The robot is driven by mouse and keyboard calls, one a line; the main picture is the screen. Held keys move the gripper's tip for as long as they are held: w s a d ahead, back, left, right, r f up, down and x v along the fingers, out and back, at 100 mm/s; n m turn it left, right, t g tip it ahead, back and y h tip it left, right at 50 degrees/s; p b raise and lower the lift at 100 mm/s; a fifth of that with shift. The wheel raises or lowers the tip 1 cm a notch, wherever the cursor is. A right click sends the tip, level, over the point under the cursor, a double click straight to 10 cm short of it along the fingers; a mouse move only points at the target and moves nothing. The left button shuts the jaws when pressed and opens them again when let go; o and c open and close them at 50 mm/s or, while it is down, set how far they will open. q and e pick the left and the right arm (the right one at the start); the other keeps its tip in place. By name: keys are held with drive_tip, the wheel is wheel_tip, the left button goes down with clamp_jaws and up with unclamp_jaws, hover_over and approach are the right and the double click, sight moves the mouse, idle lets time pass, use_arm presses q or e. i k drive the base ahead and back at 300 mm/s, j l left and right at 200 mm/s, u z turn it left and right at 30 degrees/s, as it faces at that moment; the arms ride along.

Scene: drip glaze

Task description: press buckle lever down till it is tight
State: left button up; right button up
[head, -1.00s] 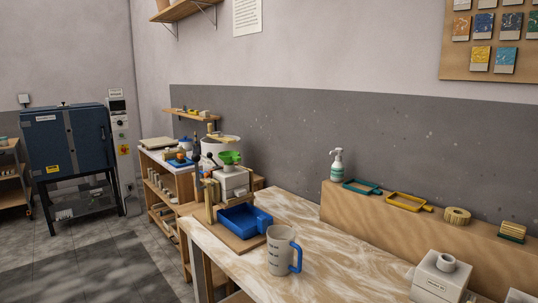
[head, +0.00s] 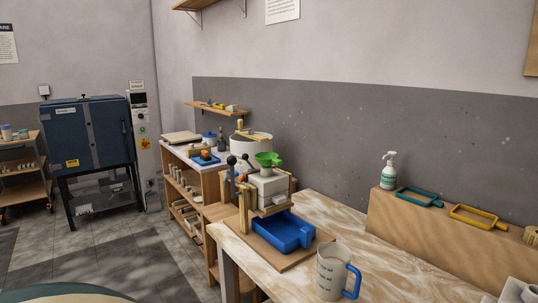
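A pale block-shaped mould (head: 268,187) with a green funnel (head: 267,159) on top sits in a wooden stand (head: 243,208) at the far left end of the table. Levers with dark round knobs (head: 231,160) stick up at the stand's left side. They are small, and I cannot tell which one is the buckle lever or how tight it is. A blue tray (head: 284,231) lies in front of the mould on a wooden board. Neither of my grippers shows in the head view.
A grey measuring jug (head: 331,273) with a blue handle stands near the table's front edge. A spray bottle (head: 388,172), a teal frame (head: 419,197) and a yellow frame (head: 478,217) are on the wooden ledge. The marbled tabletop (head: 390,268) right of the jug looks clear.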

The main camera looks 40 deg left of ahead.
sight(244, 156)
drive_tip(key=j+z, duration=0.45)
drive_tip(key=j, duration=0.6)
drive_tip(key=j+z, duration=0.1)
drive_tip(key=j, duration=0.45)
drive_tip(key=k+j, duration=0.1)
drive_tip(key=j, duration=0.45)
drive_tip(key=j+z, duration=0.15)
drive_tip(key=j, duration=0.4)
drive_tip(key=k+j+z, duration=0.1)
drive_tip(key=j, duration=0.45)
drive_tip(key=k, duration=0.05)
